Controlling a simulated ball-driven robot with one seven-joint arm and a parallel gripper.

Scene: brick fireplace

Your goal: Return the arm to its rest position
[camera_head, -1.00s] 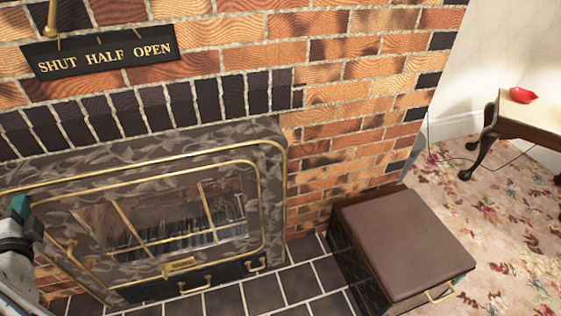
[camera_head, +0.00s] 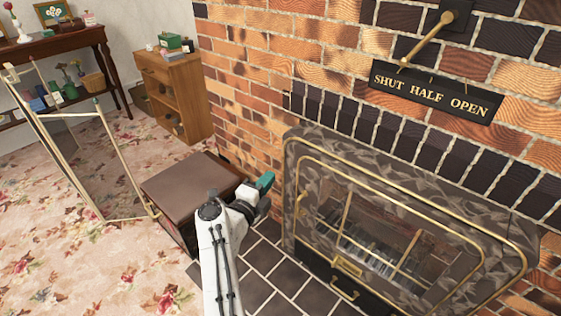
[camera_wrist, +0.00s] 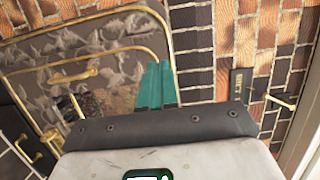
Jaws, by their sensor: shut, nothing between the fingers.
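My gripper (camera_head: 266,181) is at the end of my white arm in the head view, low in the middle, in front of the left edge of the fireplace. Its teal fingers are together, with nothing between them. In the wrist view the two teal fingers of my gripper (camera_wrist: 157,84) lie side by side and point toward the fireplace. The arm is bent, with the gripper raised above the dark hearth tiles. No object is held.
The fireplace (camera_head: 292,190) with gold trim stands right. A brass lever (camera_head: 428,38) is above the "SHUT HALF OPEN" sign (camera_head: 435,92). A brown-topped box (camera_head: 185,188) stands close left of my arm. A folding screen (camera_head: 75,165) and wooden cabinet (camera_head: 185,75) stand farther left. Flowered carpet is open lower left.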

